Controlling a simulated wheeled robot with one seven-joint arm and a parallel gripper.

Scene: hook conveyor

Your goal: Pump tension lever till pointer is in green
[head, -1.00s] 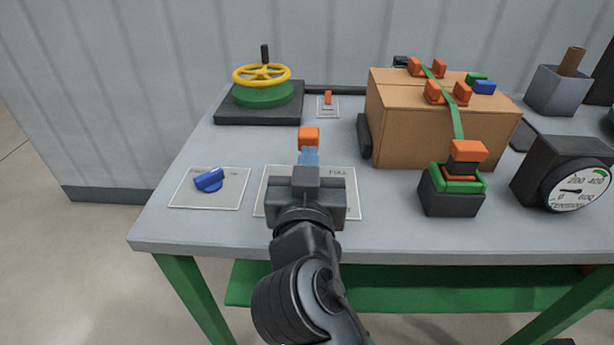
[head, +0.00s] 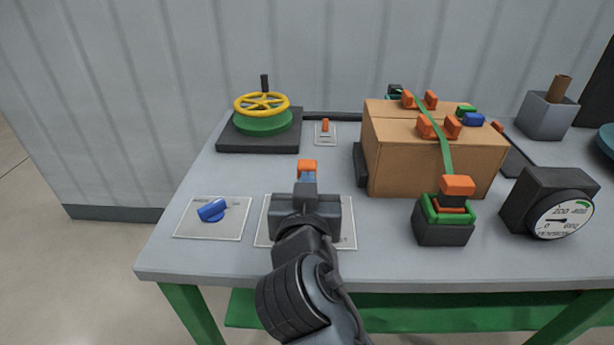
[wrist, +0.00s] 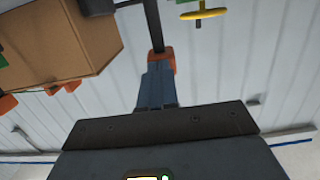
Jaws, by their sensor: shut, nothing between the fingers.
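The tension gauge (head: 563,216) is a black box with a white dial at the right. Its dark pointer lies to the left, away from the green arc at the upper right of the dial. A black and green strap tensioner (head: 443,232) with an orange grip stands in front of the carton, joined to its green strap. My gripper (head: 307,179) has shut blue-grey fingers, also in the wrist view (wrist: 156,85). An orange block (head: 307,165) sits just past the fingertips; in the wrist view it seems to end a dark rod (wrist: 152,25). Contact is unclear.
A strapped carton (head: 425,160) stands behind the tensioner. A yellow handwheel (head: 262,104) and small orange switch (head: 325,126) are at the back left. A blue knob (head: 212,210) sits on a plate at the front left. A label plate (head: 347,240) lies below my gripper.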

